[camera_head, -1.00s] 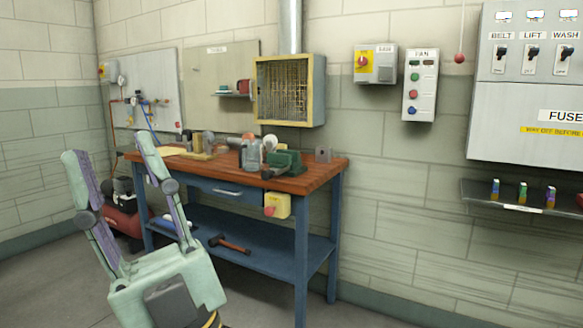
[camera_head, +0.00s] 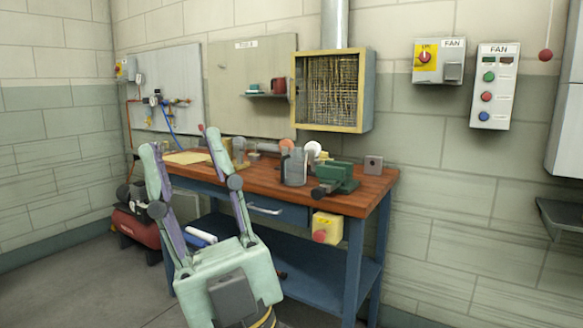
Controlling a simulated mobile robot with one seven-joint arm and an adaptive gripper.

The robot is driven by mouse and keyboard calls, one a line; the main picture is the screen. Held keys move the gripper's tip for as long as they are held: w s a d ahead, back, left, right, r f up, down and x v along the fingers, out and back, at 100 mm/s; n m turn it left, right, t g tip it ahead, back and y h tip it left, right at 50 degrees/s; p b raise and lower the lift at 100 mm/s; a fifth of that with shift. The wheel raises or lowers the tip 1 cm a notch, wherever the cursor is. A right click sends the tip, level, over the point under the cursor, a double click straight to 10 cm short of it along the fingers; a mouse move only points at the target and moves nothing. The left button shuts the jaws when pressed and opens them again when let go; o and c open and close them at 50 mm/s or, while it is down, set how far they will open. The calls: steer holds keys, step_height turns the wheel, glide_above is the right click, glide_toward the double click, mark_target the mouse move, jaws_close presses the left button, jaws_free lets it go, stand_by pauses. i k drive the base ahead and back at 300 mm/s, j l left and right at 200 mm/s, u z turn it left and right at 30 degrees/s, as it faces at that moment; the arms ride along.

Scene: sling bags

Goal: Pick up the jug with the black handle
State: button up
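A grey, jug-like vessel (camera_head: 294,167) stands upright on the wooden top of the workbench (camera_head: 345,200), left of a green vise (camera_head: 338,178). It is small in the head view, and I cannot make out a black handle on it. My gripper (camera_head: 182,148) is in the left foreground, pointing up, with its two fingers spread wide apart. It is open and nothing shows between the fingers. It is left of the vessel in the picture and apart from it, and it hides part of the bench's left side.
A bench grinder (camera_head: 314,152) is behind the vessel, and a small grey block (camera_head: 373,164) sits at the right end. A yellow box with a red button (camera_head: 327,227) hangs at the bench front. A red compressor (camera_head: 135,228) stands at left. Floor at lower left is clear.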

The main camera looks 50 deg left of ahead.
mark_target(293, 162)
steer(key=i+j, duration=0.1)
steer(key=j, duration=0.65)
steer(key=i+j, duration=0.1)
steer(key=j, duration=0.65)
steer(key=i+j, duration=0.1)
steer(key=j, duration=0.6)
steer(key=i+j, duration=0.1)
steer(key=j, duration=0.65)
steer(key=z, duration=0.05)
